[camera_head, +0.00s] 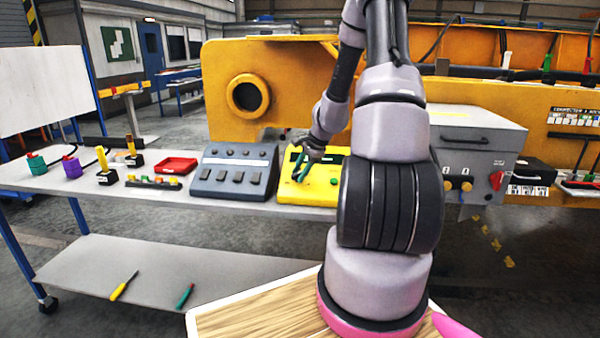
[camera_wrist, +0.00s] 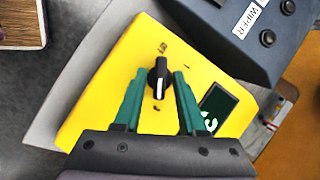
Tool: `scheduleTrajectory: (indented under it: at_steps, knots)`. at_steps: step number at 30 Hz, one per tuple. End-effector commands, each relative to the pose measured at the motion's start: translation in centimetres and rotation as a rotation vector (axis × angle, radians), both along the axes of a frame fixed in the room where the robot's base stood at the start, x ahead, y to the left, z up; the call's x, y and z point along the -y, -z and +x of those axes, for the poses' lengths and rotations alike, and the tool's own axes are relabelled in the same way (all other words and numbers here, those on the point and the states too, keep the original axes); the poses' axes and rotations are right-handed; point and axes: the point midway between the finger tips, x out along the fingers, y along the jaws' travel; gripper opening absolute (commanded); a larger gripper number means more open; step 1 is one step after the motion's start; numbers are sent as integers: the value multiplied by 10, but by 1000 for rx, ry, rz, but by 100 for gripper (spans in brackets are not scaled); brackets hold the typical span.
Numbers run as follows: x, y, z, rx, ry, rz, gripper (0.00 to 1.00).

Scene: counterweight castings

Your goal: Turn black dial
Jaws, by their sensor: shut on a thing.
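The black dial (camera_wrist: 158,80) with a white pointer line sits on the yellow control box (camera_wrist: 105,85), between the green fingers of my gripper (camera_wrist: 160,74) in the wrist view. The fingers are shut on the dial, one on each side. The white line runs nearly along the fingers. In the head view, the yellow box (camera_head: 312,197) stands on the bench, and my gripper (camera_head: 298,176) reaches down onto its left part. The dial is hidden behind the fingers there.
A grey-blue button panel (camera_head: 232,180) stands just left of the yellow box. Further left on the bench are a red tray (camera_head: 177,166) and several small items. A grey box with a red knob (camera_head: 496,180) stands to the right. A green button (camera_head: 334,182) is on the yellow box.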

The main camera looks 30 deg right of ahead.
Motion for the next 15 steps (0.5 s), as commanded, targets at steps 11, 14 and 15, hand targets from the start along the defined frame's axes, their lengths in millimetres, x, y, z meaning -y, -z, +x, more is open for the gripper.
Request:
scheduleTrajectory:
  at_steps: [11,14,15]
  knots:
    - [0,0,0,5,14,5,0]
    - [0,0,0,5,13,6,0]
    - [0,0,0,5,13,6,44]
